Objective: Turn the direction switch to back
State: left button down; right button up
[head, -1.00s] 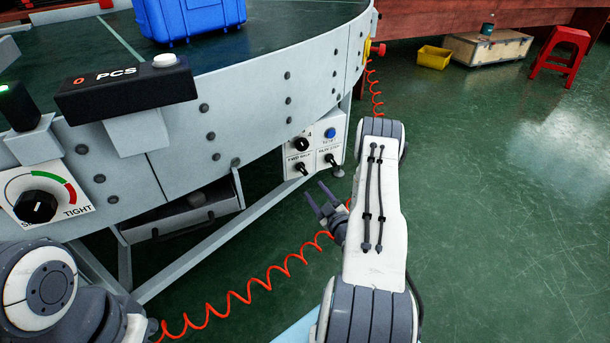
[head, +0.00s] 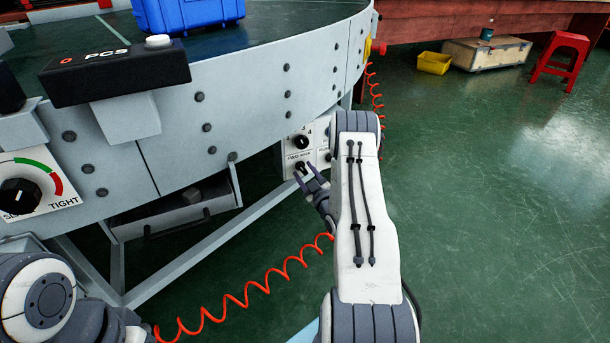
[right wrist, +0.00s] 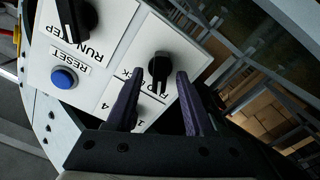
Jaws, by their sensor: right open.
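The direction switch (head: 300,166) is a black knob on a white plate, with a label that reads FWD BACK in the head view. In the right wrist view the knob (right wrist: 160,68) shows upside down beyond the fingertips. I cannot tell for sure which way it points. My right gripper (head: 309,178) is open and empty, close in front of the knob. In the right wrist view its fingers (right wrist: 158,77) stand on either side of the knob; contact cannot be told. My left gripper is out of view.
Beside it are a RUN STEP knob (right wrist: 75,20), a blue RESET button (right wrist: 64,78) and a numbered knob (head: 301,142). The conveyor's grey side (head: 240,110) curves above. A red coiled cord (head: 265,285) hangs below. Open green floor lies right.

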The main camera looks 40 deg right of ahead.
grip_shut()
jog(key=shift+r+m+p, duration=0.1)
jog(key=shift+m+p, duration=0.7)
jog(key=shift+m, duration=0.3)
jog(key=m+p, duration=0.2)
jog(key=m, duration=0.1)
jog(key=shift+s+m, duration=0.1)
jog(key=shift+m, duration=0.2)
jog(key=m+p, duration=0.1)
jog(key=m, duration=0.3)
jog(key=shift+d+p, duration=0.1)
jog(key=shift+p, duration=0.3)
jog(key=shift+f+m+p, duration=0.2)
jog(key=shift+m+p, duration=0.15)
jog(key=shift+m, duration=0.85)
